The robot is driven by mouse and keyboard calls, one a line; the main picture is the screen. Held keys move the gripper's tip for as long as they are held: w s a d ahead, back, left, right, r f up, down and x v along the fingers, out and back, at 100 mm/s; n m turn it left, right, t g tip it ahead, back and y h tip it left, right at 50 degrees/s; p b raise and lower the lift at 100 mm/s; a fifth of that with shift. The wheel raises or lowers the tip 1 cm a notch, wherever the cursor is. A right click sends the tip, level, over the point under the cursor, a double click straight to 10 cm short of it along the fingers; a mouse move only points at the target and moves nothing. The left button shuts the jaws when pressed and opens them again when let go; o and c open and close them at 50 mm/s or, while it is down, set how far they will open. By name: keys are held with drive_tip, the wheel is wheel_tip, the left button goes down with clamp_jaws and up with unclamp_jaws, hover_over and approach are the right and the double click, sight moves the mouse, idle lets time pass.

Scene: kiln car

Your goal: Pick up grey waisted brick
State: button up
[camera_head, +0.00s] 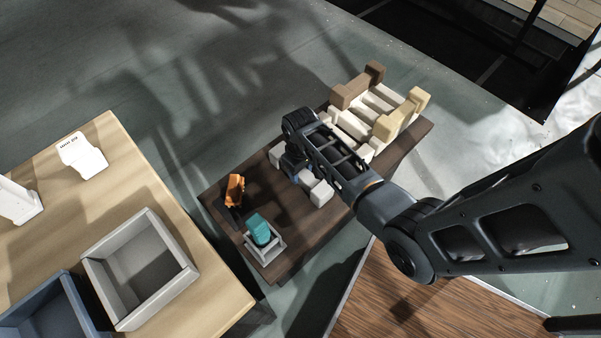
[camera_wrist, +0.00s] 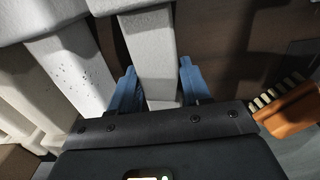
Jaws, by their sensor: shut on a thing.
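The grey waisted brick (camera_wrist: 152,60) is pale grey, with a narrow middle and wider ends. In the wrist view my gripper (camera_wrist: 157,72) has its two blue fingers on either side of the narrow middle, shut on it. In the head view the brick (camera_head: 320,192) shows only in part under my gripper (camera_head: 301,176), its light ends sticking out at both sides. It is over the dark wooden deck (camera_head: 225,205); I cannot tell whether it touches the deck.
A stack of white, brown (camera_head: 341,96) and cream bricks (camera_head: 387,128) stands right behind. An orange brush (camera_head: 234,188) and a grey tray (camera_head: 264,256) holding a teal thing (camera_head: 259,230) are at left. A table (camera_head: 190,225) with bins stands farther left.

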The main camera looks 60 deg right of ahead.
clamp_jaws()
drive_tip(key=shift+r, duration=0.15)
